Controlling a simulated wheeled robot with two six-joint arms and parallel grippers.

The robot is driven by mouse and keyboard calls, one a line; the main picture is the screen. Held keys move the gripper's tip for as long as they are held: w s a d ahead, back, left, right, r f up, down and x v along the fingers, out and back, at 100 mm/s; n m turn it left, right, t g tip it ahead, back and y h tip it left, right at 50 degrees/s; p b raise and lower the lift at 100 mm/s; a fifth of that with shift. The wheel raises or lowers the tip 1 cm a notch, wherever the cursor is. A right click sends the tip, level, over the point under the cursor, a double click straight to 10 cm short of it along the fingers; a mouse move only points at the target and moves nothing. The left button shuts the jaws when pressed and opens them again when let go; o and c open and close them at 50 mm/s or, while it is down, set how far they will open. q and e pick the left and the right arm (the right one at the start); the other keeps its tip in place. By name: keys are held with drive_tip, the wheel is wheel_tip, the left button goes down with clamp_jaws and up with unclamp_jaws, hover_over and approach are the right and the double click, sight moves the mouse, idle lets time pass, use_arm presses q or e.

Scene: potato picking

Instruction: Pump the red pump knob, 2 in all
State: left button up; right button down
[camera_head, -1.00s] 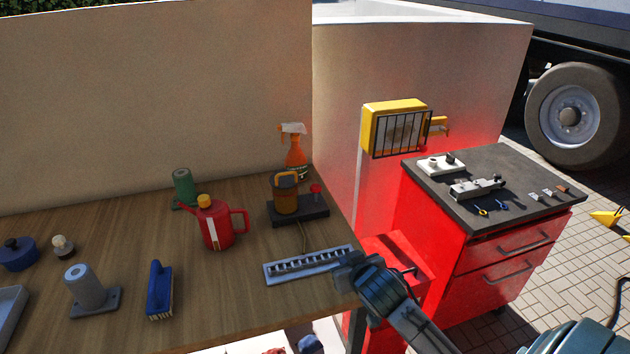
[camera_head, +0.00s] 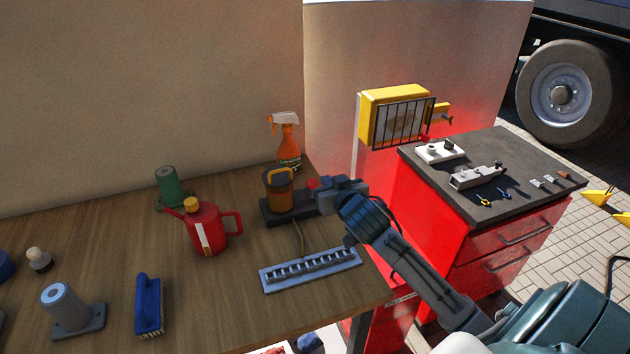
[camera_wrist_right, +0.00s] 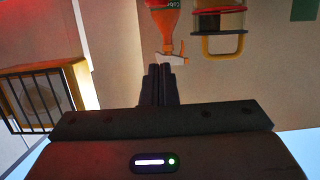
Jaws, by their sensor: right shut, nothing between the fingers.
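The red pump knob (camera_head: 312,183) stands at the right end of a dark pump base (camera_head: 272,217), beside an amber container with a yellow handle (camera_head: 279,193). My right gripper (camera_head: 322,200) is shut and empty, just right of the knob and close to it. I cannot tell whether it touches the knob. In the right wrist view the shut fingers (camera_wrist_right: 158,85) point toward the wall, with the container (camera_wrist_right: 218,20) upside down at the upper right. The knob is not clearly seen there. My left gripper is not in view.
An orange spray bottle (camera_head: 287,145) stands behind the pump. A red can (camera_head: 207,232) is left of it and a blue slotted rail (camera_head: 310,270) in front. A yellow caged lamp (camera_head: 395,115) and a red cabinet (camera_head: 490,235) are at the right.

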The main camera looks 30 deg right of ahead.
sight(314, 187)
drive_tip(key=w+f+p, duration=0.1)
drive_tip(key=w, duration=0.2)
drive_tip(key=w+d+f+p, duration=0.1)
drive_tip(key=w+f+p, duration=0.1)
drive_tip(key=w, duration=0.1)
drive_tip(key=w+d+f+p, duration=0.1)
drive_tip(key=w+f, duration=0.1)
drive_tip(key=w, duration=0.1)
drive_tip(key=shift+d+f, duration=0.1)
drive_tip(key=shift+f, duration=0.55)
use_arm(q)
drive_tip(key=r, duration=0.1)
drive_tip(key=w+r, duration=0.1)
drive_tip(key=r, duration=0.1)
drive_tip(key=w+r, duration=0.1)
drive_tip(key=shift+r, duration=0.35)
use_arm(e)
drive_tip(key=shift+f, duration=0.1)
wheel_tip(314, 187, down, 2)
drive_tip(key=shift+f+b, duration=0.1)
drive_tip(key=shift+b, duration=0.5)
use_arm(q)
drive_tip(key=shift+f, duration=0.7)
